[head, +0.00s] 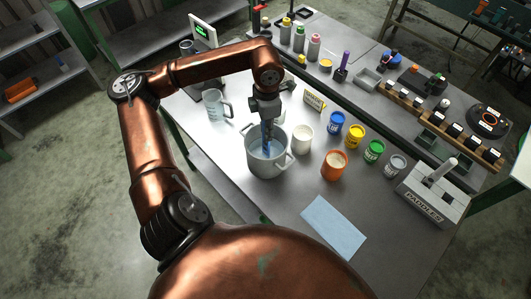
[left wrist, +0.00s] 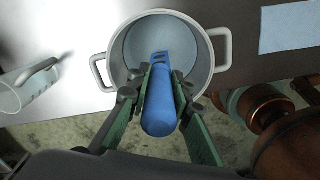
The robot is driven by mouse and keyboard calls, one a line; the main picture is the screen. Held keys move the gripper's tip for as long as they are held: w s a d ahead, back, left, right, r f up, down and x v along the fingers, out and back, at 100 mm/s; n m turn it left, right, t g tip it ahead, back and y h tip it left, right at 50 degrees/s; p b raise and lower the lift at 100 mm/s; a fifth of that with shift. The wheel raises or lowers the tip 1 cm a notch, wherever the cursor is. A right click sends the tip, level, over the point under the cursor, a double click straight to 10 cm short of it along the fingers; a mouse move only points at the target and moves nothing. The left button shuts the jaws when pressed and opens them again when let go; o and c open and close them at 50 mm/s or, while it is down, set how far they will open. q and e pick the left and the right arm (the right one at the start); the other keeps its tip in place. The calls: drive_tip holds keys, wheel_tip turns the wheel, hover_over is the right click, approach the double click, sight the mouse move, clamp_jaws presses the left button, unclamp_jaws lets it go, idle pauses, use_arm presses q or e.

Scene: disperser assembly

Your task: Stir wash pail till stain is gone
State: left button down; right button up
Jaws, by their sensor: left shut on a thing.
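The grey wash pail (head: 254,163) with two side handles stands on the bench in the middle of the head view. It also shows in the left wrist view (left wrist: 222,75). My left gripper (head: 267,124) is above the pail, pointing down, shut on a blue paddle (head: 266,146). In the left wrist view my left gripper (left wrist: 161,88) has its green-backed fingers on both sides of the thick blue handle. The paddle's slotted end reaches into the pail. The inside looks pale blue-grey, and I cannot make out a stain. My right gripper is not in view.
A clear jug (head: 214,106) stands left of the pail. A white cup (head: 302,139) and an orange cup (head: 334,166) stand close to its right, with several paint cans beyond. A light-blue cloth (head: 333,227) lies in front. The PADDLES holder (head: 435,194) is at the right.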

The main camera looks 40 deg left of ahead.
use_arm(q)
drive_tip(key=shift+r+p, duration=2.5)
drive_tip(key=shift+r, duration=1.85)
drive_tip(key=shift+r+p, duration=0.85)
drive_tip(key=shift+r, duration=0.5)
